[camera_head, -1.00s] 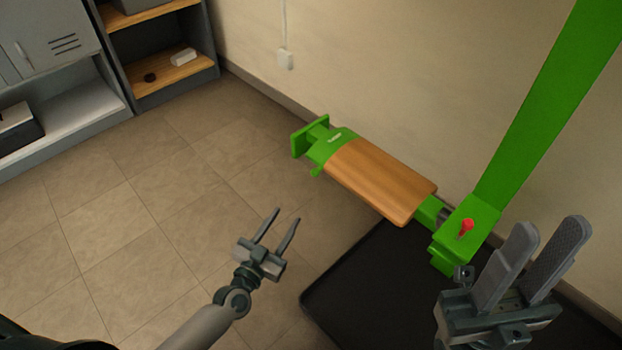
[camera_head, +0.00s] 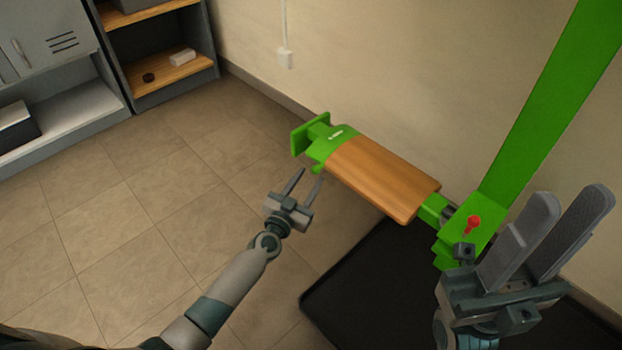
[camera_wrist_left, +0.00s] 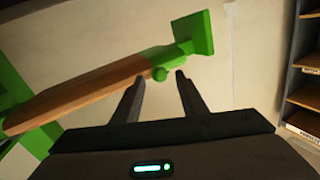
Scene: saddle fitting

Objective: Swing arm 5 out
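The arm (camera_head: 381,177) is a green swing arm with a brown wooden pad, joined to a green post (camera_head: 545,110) on the right. Its far left end carries a green plate (camera_head: 298,140) and a small green knob (camera_head: 317,169). A red pin (camera_head: 473,223) stands at the post end. My left gripper (camera_head: 308,180) is open and empty, just below the knob. In the left wrist view the knob (camera_wrist_left: 160,74) shows between and beyond the fingertips; I cannot tell whether they touch it. My right gripper (camera_head: 563,222) is open and empty in front of the post's foot.
A black mat (camera_head: 350,290) lies on the tiled floor under the arm. The wall (camera_head: 370,70) runs close behind the arm. Grey cabinets and wooden shelves (camera_head: 165,70) stand at the back left. The floor at the left is clear.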

